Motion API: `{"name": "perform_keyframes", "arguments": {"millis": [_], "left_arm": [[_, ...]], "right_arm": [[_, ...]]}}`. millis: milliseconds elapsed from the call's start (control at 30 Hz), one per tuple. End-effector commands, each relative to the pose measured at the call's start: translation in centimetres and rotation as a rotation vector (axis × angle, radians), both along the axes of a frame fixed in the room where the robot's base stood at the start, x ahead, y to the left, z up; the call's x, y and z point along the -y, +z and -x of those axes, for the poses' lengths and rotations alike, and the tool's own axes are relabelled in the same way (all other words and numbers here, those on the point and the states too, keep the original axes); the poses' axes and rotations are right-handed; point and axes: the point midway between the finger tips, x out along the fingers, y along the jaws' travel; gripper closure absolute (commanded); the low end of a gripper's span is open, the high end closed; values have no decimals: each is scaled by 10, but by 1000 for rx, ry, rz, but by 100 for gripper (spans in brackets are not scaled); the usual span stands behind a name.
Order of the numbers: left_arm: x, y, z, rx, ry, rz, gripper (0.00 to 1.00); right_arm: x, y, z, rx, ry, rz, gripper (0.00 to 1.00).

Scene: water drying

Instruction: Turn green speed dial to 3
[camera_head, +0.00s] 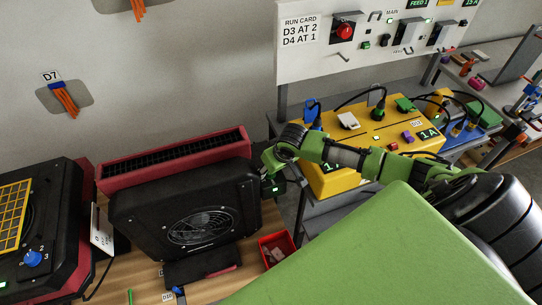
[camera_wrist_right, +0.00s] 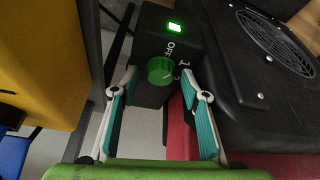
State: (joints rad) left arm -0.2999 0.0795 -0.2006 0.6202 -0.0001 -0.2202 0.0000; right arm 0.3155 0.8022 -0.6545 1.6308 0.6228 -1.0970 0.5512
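The green dial (camera_wrist_right: 160,70) is on a black control box (camera_wrist_right: 150,93) with a lit green display. The labels OFF and 1 show beside it; another mark is partly hidden by a finger. I cannot tell where the dial points. My right gripper (camera_wrist_right: 158,78) is open, with one teal-padded finger on each side of the dial and gaps visible between. In the head view the box (camera_head: 273,187) shows at the right side of a black fan unit (camera_head: 148,215), beside the end of my right arm. My left gripper is not in view.
A red bin (camera_head: 264,240) with small items is below the box. A yellow power unit (camera_head: 350,143) stands on a grey cart to the right. A second black unit with a blue dial (camera_head: 33,259) is at the left.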

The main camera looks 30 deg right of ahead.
Motion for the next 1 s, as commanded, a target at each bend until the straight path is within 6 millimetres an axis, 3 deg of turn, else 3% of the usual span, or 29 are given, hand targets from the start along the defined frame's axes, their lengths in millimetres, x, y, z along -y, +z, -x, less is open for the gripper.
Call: {"name": "perform_keyframes", "arguments": {"millis": [367,1000], "left_arm": [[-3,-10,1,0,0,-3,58],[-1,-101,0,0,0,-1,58]], "right_arm": [[1,-4,0,-1,41,0,57],[4,-8,-1,-1,535,2,57]]}}
